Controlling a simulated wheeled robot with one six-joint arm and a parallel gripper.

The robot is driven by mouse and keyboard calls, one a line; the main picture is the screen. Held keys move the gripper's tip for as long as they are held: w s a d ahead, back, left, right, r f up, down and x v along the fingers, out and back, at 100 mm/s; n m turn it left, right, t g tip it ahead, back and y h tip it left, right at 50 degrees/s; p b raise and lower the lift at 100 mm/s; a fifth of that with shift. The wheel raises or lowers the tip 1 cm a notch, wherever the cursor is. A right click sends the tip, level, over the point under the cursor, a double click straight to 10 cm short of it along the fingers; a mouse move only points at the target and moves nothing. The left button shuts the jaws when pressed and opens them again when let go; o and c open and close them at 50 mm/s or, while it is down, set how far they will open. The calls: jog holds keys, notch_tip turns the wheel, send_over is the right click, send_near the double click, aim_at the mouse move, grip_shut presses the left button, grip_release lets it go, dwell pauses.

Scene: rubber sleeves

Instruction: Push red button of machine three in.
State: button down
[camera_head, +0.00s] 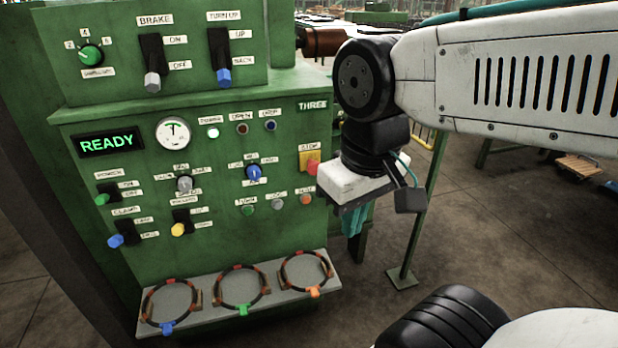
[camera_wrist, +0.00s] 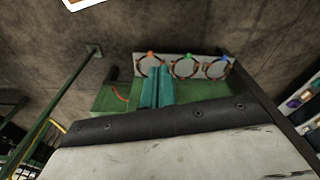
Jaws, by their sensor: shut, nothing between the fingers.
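Machine three is a green cabinet (camera_head: 120,255) with a "THREE" label at its upper right. An orange-red round button (camera_head: 306,199) sits at the right end of a row beside a grey one (camera_head: 277,205) and a green one (camera_head: 248,209). A red stop button (camera_head: 312,167) on a yellow plate is above it. My gripper (camera_head: 353,236) is shut and empty, its teal fingers pointing down, right of these buttons in the picture and apart from them. In the wrist view the fingers (camera_wrist: 156,88) are together; the red buttons cannot be made out there.
A grey shelf (camera_head: 187,318) with three rings juts out below the panel; it also shows in the wrist view (camera_wrist: 201,62). Switches, knobs and a gauge (camera_head: 173,133) fill the panel's left. A green post (camera_head: 423,200) stands right of my gripper.

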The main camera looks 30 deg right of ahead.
jog(key=w+d+f+n+g+h, duration=0.5)
jog(key=w+d+n+h, duration=0.6)
jog(key=n, duration=0.7)
jog(key=w+a+f+n+t+h, duration=0.1)
jog(key=w+f+n+t, duration=0.5)
jog(key=n, duration=0.6)
jog(key=w+a+f+n+t+h, duration=0.2)
jog(key=w+f+n+t, duration=0.4)
jog(key=w+n, duration=0.3)
jog(key=f+n+h, duration=0.1)
jog(key=n, duration=0.2)
jog(key=shift+w+a+f+t+h, duration=0.25)
jog(key=shift+w+f+t+h, duration=0.05)
jog(key=shift+t, duration=0.1)
